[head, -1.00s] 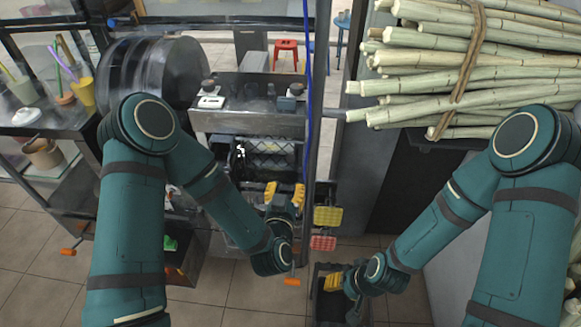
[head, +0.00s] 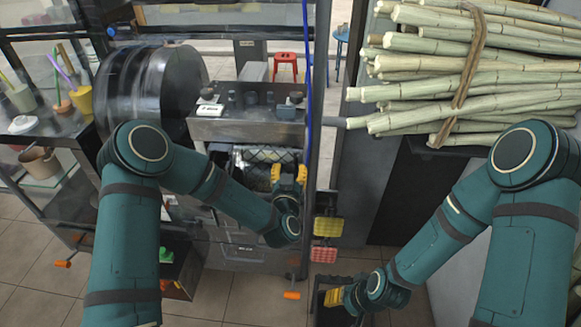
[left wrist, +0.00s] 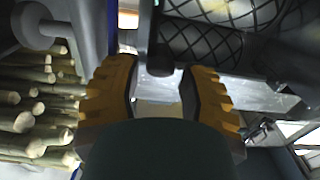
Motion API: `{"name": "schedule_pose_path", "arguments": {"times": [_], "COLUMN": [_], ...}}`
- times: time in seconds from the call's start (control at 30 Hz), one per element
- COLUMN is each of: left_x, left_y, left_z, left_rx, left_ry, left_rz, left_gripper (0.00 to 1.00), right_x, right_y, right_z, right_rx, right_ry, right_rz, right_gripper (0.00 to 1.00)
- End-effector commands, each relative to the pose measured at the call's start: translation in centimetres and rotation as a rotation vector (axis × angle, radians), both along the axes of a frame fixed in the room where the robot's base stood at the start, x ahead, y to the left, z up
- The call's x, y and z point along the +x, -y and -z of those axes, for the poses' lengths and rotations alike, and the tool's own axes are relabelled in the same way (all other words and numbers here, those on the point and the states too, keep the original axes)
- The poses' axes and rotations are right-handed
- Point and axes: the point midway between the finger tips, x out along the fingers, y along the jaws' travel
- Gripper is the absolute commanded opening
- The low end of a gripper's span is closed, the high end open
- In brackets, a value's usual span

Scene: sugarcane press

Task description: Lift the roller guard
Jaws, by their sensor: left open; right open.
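The roller guard (head: 258,157) is a mesh-patterned panel in the press front, below the metal shelf, in the head view. It also shows at the top of the left wrist view (left wrist: 205,35). My left gripper (head: 288,173) is open at the right part of the guard. In the left wrist view its two yellow fingers (left wrist: 162,90) stand either side of a dark upright bar with a rounded end (left wrist: 161,55). I cannot tell whether they touch it. My arm hides part of the press. My right gripper (head: 342,297) is open and low, away from the guard.
A vertical post (head: 316,120) stands just right of my left gripper. Yellow (head: 328,227) and red (head: 323,254) pads sit below it. A bundle of cane (head: 460,75) lies at upper right. A large dark drum (head: 150,85) stands at left.

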Motion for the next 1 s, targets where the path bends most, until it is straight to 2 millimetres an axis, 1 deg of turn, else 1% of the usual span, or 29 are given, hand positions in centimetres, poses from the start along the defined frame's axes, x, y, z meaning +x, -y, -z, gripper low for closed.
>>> {"name": "schedule_pose_path", "arguments": {"times": [0.03,0.1,0.2,0.5,0.53,0.57,0.6,0.67,0.87,1.0], "left_x": [0.7,1.3,1.8,2.1,2.1,2.0,2.0,2.0,2.0,1.9], "left_y": [0.0,0.0,0.0,0.0,0.0,0.0,0.0,0.0,0.0,0.0], "left_z": [0.1,0.1,0.1,0.0,0.0,0.0,0.0,0.0,0.0,-0.3], "left_rx": [-0.001,-0.001,-0.001,-0.001,-0.001,-0.001,-0.001,-0.001,0.0,0.0], "left_ry": [0.001,0.0,0.0,-0.001,-0.001,-0.001,-0.001,-0.001,-0.004,-0.026], "left_rz": [-0.001,-0.001,-0.001,0.0,0.001,0.001,0.001,0.001,0.001,0.002], "left_gripper": [0.41,0.41,0.41,0.41,0.44,0.33,0.19,0.0,0.0,0.0], "right_x": [0.0,0.0,0.1,0.1,0.1,0.1,0.1,0.1,0.0,0.0], "right_y": [0.0,0.0,0.0,0.0,0.0,0.0,0.0,0.0,0.0,0.0], "right_z": [0.1,0.2,0.3,0.3,0.3,0.3,0.3,0.3,0.2,-0.5], "right_rx": [0.0,0.0,0.0,0.0,0.0,0.0,0.0,0.0,0.0,0.0], "right_ry": [0.001,0.001,0.001,0.001,0.001,0.001,0.001,0.001,0.001,-0.001], "right_rz": [0.0,0.0,0.0,0.0,0.0,0.0,0.0,0.0,0.0,0.0], "right_gripper": [0.47,0.47,0.47,0.47,0.47,0.47,0.47,0.47,0.47,0.47]}}
